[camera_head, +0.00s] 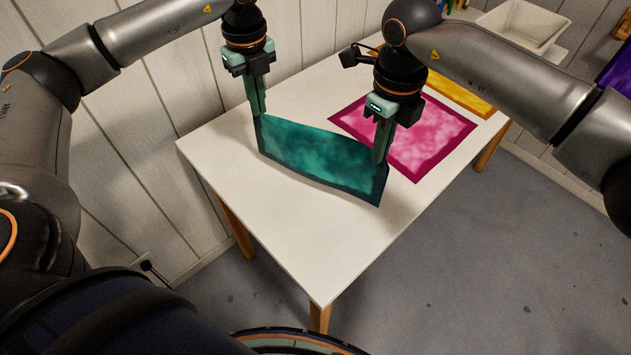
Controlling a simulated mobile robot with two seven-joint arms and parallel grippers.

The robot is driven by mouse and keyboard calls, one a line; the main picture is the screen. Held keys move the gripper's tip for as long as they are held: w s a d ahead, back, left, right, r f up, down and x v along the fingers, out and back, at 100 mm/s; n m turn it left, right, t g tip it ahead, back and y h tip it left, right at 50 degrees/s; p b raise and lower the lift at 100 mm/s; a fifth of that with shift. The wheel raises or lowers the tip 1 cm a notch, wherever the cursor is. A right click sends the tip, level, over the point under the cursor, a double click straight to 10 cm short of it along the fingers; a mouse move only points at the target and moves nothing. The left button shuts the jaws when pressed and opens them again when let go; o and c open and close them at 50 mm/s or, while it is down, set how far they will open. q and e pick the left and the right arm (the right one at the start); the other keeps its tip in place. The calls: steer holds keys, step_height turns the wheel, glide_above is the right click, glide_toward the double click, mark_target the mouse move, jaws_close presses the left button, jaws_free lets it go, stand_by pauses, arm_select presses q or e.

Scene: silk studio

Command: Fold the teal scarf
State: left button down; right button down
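The teal scarf (318,157) has a mottled teal middle and a dark border. It hangs between my two grippers above the white table (300,232), its face tilted toward the camera. My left gripper (259,112) is shut on its upper left corner. My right gripper (380,160) is shut on its right side near the upper right corner. The scarf sags slightly between them. Whether its lower edge touches the table is hard to tell.
A pink scarf (428,140) lies flat behind my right gripper. A yellow-orange scarf (462,95) lies beyond it. A white bin (524,27) stands at the back right, and purple cloth (617,70) shows at the right edge. The near part of the table is clear.

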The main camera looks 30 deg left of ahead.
stand_by(0.5)
